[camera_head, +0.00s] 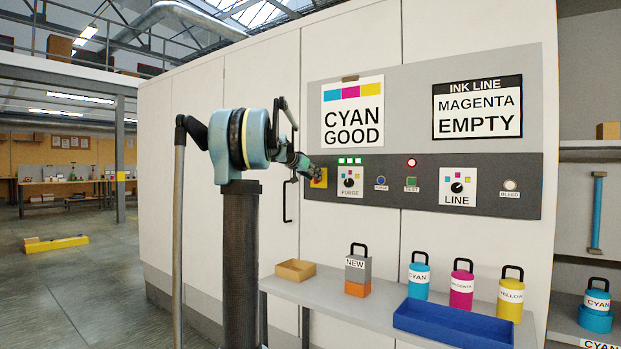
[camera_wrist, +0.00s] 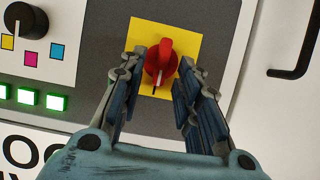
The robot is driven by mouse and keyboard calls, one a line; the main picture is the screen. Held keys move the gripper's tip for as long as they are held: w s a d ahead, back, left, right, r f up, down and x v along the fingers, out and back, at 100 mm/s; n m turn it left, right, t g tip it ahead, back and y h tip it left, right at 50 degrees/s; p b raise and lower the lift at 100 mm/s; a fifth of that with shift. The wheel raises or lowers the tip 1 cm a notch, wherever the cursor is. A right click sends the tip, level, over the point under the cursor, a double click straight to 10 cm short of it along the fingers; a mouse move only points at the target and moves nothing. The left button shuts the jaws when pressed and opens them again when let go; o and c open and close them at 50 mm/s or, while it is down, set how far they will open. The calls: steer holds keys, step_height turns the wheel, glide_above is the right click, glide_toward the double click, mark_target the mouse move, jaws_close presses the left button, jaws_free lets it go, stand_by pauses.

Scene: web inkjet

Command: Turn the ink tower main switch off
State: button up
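The main switch is a red rotary knob (camera_wrist: 161,62) on a yellow square plate (camera_wrist: 139,33) in the wrist view. In the head view the yellow plate (camera_head: 320,178) shows at the left end of the dark panel strip, and my gripper partly hides it. My gripper (camera_wrist: 165,75) has its two fingers apart, one on each side of the red knob. A gap seems to show between each finger and the knob, though contact at the far side is hard to tell. In the head view my gripper (camera_head: 306,165) reaches the panel from the left.
A PURGE knob (camera_head: 349,182) sits close beside the switch, then small buttons and a LINE knob (camera_head: 457,188). A black door handle (camera_head: 287,201) is left of the panel. A shelf (camera_head: 335,298) below holds ink bottles, a NEW container and a blue tray (camera_head: 453,325).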

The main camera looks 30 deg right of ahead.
jaws_close()
steer(key=shift+a, duration=0.1)
steer(key=shift+w+a+f+n+g+h, duration=0.1)
steer(key=shift+w+f+n+g+h, duration=0.25)
steer(key=shift+n+g+h, duration=1.2)
steer(key=shift+w+a+f+n+g+h, duration=0.15)
steer(key=shift+w+f+n+g+h, duration=0.2)
steer(key=shift+n, duration=2.5)
steer(key=shift+w+a+f+n+g+h, duration=0.1)
steer(key=shift+w+f+n+g+h, duration=0.5)
steer(key=shift+n, duration=1.6)
steer(key=shift+s+r+h, duration=0.15)
steer(key=shift+s+h, duration=0.1)
steer(key=shift+h, duration=0.05)
